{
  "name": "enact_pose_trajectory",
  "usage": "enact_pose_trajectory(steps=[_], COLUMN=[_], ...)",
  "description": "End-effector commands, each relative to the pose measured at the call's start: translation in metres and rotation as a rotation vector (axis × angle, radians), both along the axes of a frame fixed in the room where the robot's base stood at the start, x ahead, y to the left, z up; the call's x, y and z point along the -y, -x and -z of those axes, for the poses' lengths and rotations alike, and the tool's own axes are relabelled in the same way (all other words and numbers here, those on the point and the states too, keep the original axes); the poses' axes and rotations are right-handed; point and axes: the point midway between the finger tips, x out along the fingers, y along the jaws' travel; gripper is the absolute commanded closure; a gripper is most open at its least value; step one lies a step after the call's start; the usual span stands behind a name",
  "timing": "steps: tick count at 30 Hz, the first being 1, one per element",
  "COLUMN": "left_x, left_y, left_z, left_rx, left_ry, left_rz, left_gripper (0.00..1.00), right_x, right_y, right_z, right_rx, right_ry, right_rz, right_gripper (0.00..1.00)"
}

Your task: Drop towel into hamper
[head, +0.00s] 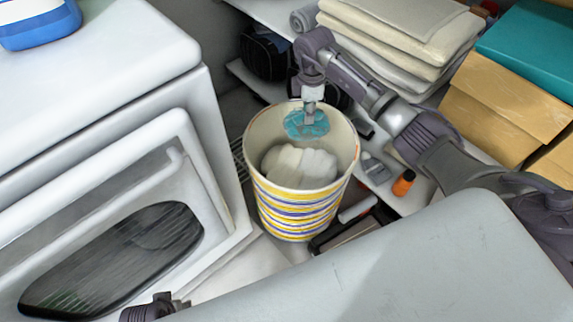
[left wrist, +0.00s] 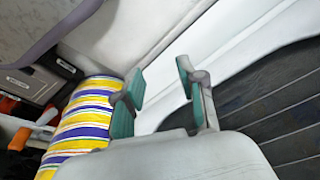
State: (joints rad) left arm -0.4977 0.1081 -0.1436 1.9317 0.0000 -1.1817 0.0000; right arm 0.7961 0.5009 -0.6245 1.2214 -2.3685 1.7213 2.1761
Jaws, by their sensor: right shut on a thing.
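The hamper (head: 288,210) is a round bin with yellow, white and purple stripes, standing in the middle of the head view. White cloth (head: 298,163) lies inside it. My right gripper (head: 309,112) points down over the hamper's far part, shut on a teal towel (head: 305,127). The towel hangs within the outline of the hamper's mouth; its exact height against the rim is hard to tell. My left gripper shows at the bottom edge (head: 155,308). In the left wrist view (left wrist: 160,88) its fingers are apart and empty, beside the striped hamper (left wrist: 85,120).
A white front-loading machine (head: 110,120) with a dark door window fills the left. Shelving behind and right holds folded towels (head: 395,35), brown boxes (head: 510,105) and a teal box (head: 530,45). An orange bottle (head: 403,183) stands right of the hamper. A grey surface fills the lower right.

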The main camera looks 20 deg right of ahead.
Motion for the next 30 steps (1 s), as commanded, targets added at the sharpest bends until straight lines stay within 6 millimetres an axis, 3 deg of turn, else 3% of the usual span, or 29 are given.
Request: enact_pose_trajectory(steps=[14, 26, 30], left_x=[-0.001, -0.004, 0.001], left_y=[-0.002, 0.014, -0.005], left_z=[-0.062, -0.119, -0.111], left_rx=[0.038, 0.073, 0.153], left_ry=[0.002, 0.003, 0.021], left_rz=[-0.005, -0.010, -0.003], left_gripper=[0.60, 0.60, 0.60], right_x=[0.000, -0.001, -0.001], right_y=[0.000, 0.000, 0.000], right_z=[0.020, 0.043, 0.053], right_rx=[0.000, 0.000, 0.000], right_ry=[0.000, 0.000, -0.001], right_rz=[-0.002, -0.003, -0.004], right_gripper=[1.00, 1.00, 1.00])
